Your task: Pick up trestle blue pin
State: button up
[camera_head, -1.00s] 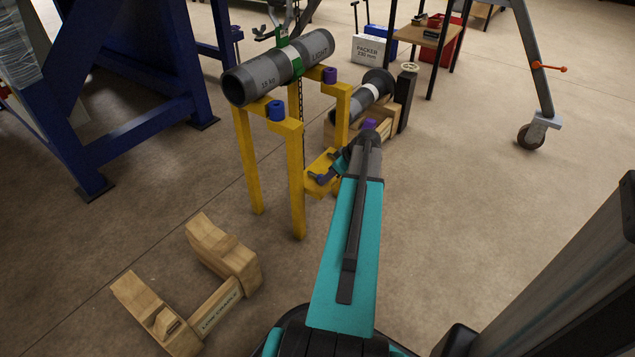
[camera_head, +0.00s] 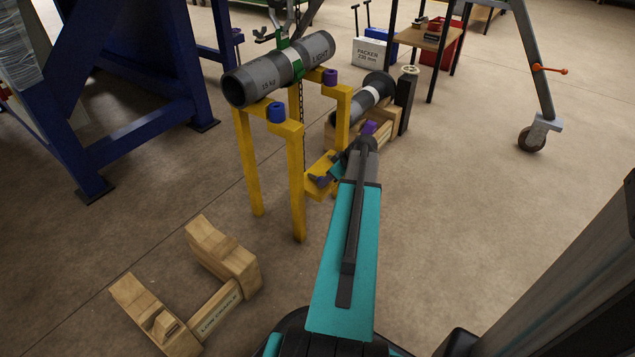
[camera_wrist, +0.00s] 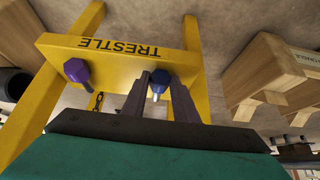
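The yellow trestle (camera_head: 297,190) stands left of my arm in the head view. In the wrist view its board marked TRESTLE (camera_wrist: 110,58) appears upside down. The blue pin (camera_wrist: 161,77), with a pale tip, sticks out from this board towards the camera. My gripper's (camera_wrist: 161,80) two dark fingers are apart, with the blue pin showing between their tips; contact is not visible. A purple pin (camera_wrist: 76,70) sticks out farther left. In the head view my gripper (camera_head: 321,180) is at the trestle's lower yellow board, and I cannot make out the blue pin there.
A wooden low cradle (camera_head: 215,309) stands near left. Another pipe (camera_head: 372,93) lies behind.

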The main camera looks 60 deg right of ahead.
grip_shut()
jog(key=shift+r+p, duration=0.55)
jog(key=shift+r, duration=0.25)
notch_tip(320, 180, up, 6)
jog(key=p, duration=0.3)
jog(key=shift+r+p, duration=0.2)
jog(key=shift+p, duration=0.2)
dwell(0.7)
jog(key=s+r+p, duration=0.1)
jog(key=s+r, duration=0.1)
jog(key=s, duration=0.7)
jog(key=s+r+p, duration=0.1)
jog(key=s+r, duration=0.1)
jog(key=s, duration=0.7)
jog(key=shift+p, duration=0.35)
dwell(0.7)
dwell(0.5)
